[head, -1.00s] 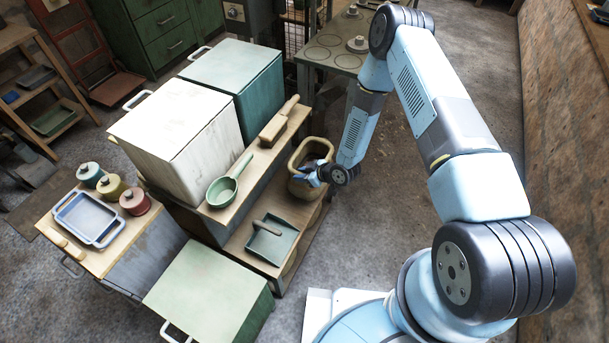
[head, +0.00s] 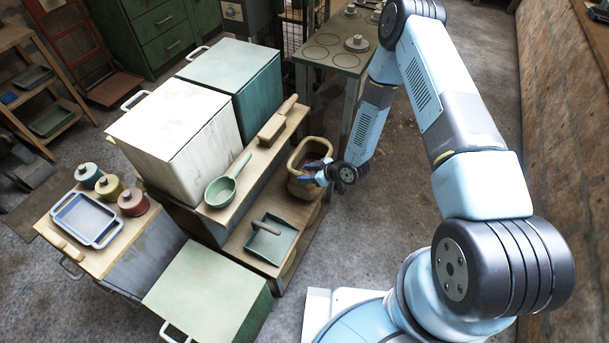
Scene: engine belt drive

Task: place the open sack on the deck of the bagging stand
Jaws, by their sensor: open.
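The tan, open-topped sack (head: 299,188) stands upright at the far right end of the low wooden deck (head: 267,208) of the bagging stand. Its mouth faces up and the inside looks dark. My gripper (head: 314,172), with blue fingers, is at the right part of the sack's mouth. It is open. The fingers overlap the rim in this view, and I cannot tell whether they touch it. The sack's right side is partly hidden behind the gripper.
A dark green scoop or pan (head: 270,240) lies on the deck's near part. The raised shelf holds a green ladle (head: 221,190) and a wooden-handled tool (head: 272,128). Large white (head: 170,130) and green (head: 240,80) bins stand left. The floor at right is clear.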

